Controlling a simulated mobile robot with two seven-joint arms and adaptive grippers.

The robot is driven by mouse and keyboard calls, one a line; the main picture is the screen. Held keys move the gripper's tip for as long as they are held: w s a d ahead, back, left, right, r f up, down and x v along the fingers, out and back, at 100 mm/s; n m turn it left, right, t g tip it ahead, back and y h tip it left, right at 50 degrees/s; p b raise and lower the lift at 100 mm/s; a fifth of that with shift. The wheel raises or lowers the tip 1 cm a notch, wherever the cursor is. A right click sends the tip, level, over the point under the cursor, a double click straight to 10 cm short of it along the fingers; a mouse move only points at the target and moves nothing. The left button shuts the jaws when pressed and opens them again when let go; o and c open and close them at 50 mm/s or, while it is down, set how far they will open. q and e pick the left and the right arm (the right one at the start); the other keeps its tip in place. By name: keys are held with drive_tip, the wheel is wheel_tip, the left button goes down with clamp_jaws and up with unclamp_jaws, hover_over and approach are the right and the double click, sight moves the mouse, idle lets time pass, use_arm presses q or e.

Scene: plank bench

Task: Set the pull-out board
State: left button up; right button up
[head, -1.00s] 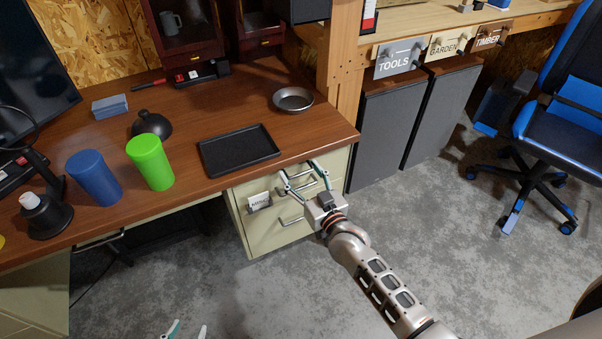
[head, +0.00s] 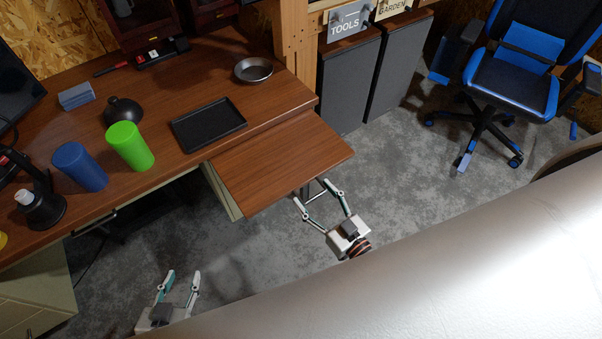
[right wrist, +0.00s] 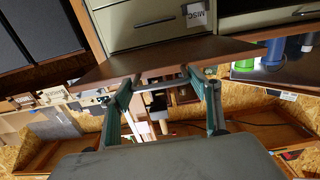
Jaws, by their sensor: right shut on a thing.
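The pull-out board (head: 280,165) is a flat brown wooden leaf. It sticks out from under the desk top, above the drawer cabinet (head: 222,190), with nothing on it. It also shows edge-on in the right wrist view (right wrist: 165,62). My right gripper (head: 315,192) is at the board's front edge, shut on its metal bar handle (right wrist: 158,87). The handle is partly hidden by the fingers in the head view. My left gripper (head: 181,277) is open and empty, low over the floor at the lower left, apart from the board.
On the desk (head: 190,85) are a black tray (head: 208,124), a metal bowl (head: 253,70), a green cup (head: 130,147), a blue cup (head: 80,167) and a black dome (head: 122,112). A blue office chair (head: 510,85) stands at the right. My own pale body covers the lower right.

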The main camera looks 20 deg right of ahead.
drive_tip(key=v, duration=0.3)
drive_tip(key=shift+s+f+p, duration=0.1)
drive_tip(key=shift+s+p, duration=0.2)
drive_tip(key=o, duration=1.5)
drive_tip(key=shift+o, duration=0.3)
drive_tip(key=shift+s+d, duration=0.1)
drive_tip(key=shift+s, duration=0.05)
